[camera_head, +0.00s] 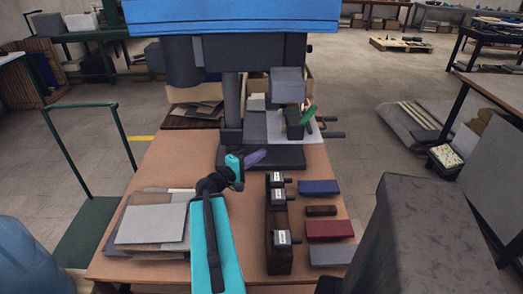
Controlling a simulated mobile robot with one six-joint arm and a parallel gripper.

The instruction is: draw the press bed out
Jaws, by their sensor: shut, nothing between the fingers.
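The press (232,92) is a dark grey machine with a blue top, standing at the far side of the brown table. Its flat dark base (285,158) lies at its foot. I cannot tell which of these parts is the press bed. My gripper (258,156), purplish and shut, is at the end of my cyan arm, at the front left of the base. I cannot tell whether it touches the base.
A dark wooden rack (279,257) with labelled dark blocks stands at the table's front middle. Blue (319,187), brown (321,211), red (330,230) and grey books (332,255) lie right of it. Grey boards (152,224) are stacked at the left. Two dark rods stick out right of the press.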

